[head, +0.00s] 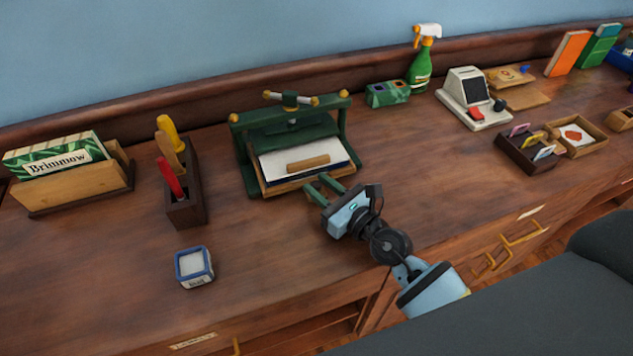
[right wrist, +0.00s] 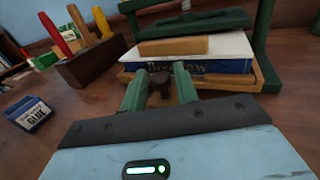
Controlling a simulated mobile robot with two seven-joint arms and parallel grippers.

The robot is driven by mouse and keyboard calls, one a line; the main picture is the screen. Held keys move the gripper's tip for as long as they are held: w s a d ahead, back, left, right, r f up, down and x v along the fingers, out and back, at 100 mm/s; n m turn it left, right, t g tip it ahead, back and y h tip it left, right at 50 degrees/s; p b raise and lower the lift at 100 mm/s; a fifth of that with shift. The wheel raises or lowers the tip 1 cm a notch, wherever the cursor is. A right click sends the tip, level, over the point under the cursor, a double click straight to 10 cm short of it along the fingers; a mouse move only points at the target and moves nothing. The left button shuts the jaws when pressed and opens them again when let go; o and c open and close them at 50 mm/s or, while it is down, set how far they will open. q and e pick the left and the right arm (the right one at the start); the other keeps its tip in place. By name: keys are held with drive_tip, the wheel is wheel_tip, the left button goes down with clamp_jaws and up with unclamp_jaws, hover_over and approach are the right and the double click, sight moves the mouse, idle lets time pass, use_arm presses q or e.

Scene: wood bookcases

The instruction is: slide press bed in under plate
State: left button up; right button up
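The green press (head: 240,140) stands on the wooden counter with its dark green plate (head: 292,138) raised. The wooden press bed (head: 258,190) sticks out at the front, partly under the plate. On it lies a blue and white book (head: 270,167) with a wooden block (head: 308,163) on top. In the right wrist view, the dark knob (right wrist: 160,90) is at the bed's front edge. My right gripper (head: 324,188) is at this edge, its two green fingers on either side of the knob and seemingly touching it. The head view does not show the knob. My left gripper is not in view.
A dark tool holder (head: 186,200) stands left of the press, with a blue glue jar (head: 194,267) in front of it. A green box (head: 387,94) and spray bottle (head: 420,72) stand behind right.

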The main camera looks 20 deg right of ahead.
sight(313, 176)
drive_tip(key=shift+x, duration=0.8)
drive_tip(key=shift+c, duration=0.4)
clamp_jaws()
drive_tip(key=shift+w, duration=1.25)
drive_tip(key=shift+o, duration=0.4)
unclamp_jaws()
drive_tip(key=shift+s, duration=0.1)
drive_tip(key=shift+v, duration=3.8)
